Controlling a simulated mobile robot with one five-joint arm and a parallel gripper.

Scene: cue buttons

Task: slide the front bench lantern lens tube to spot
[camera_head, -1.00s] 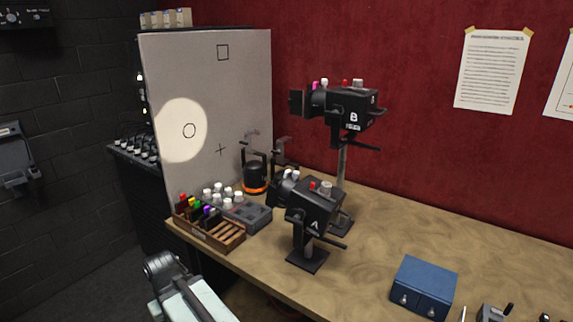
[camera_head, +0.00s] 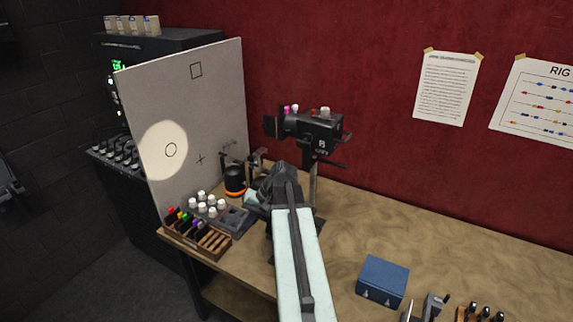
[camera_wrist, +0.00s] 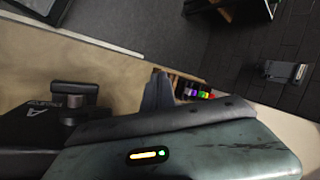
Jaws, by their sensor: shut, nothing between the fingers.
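The front bench lantern, marked A (camera_wrist: 30,118), is black and shows at the left of the wrist view, with a knob (camera_wrist: 75,95) on it. In the head view my arm covers nearly all of it. Its lens tube is hidden, so I cannot tell its position. My gripper's dark fingers (camera_wrist: 158,92) are shut and empty, just right of lantern A in the wrist view. I cannot tell whether they touch it. A bright round light patch (camera_head: 158,138) lies on the grey board (camera_head: 215,110), around a drawn ring.
Lantern B (camera_head: 318,133) stands behind on a taller post. A wooden rack of coloured pens (camera_head: 212,243), a grey tray with white knobs (camera_head: 236,222) and an orange-based black item (camera_head: 235,182) stand to the left. A blue box (camera_head: 383,280) is at the right.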

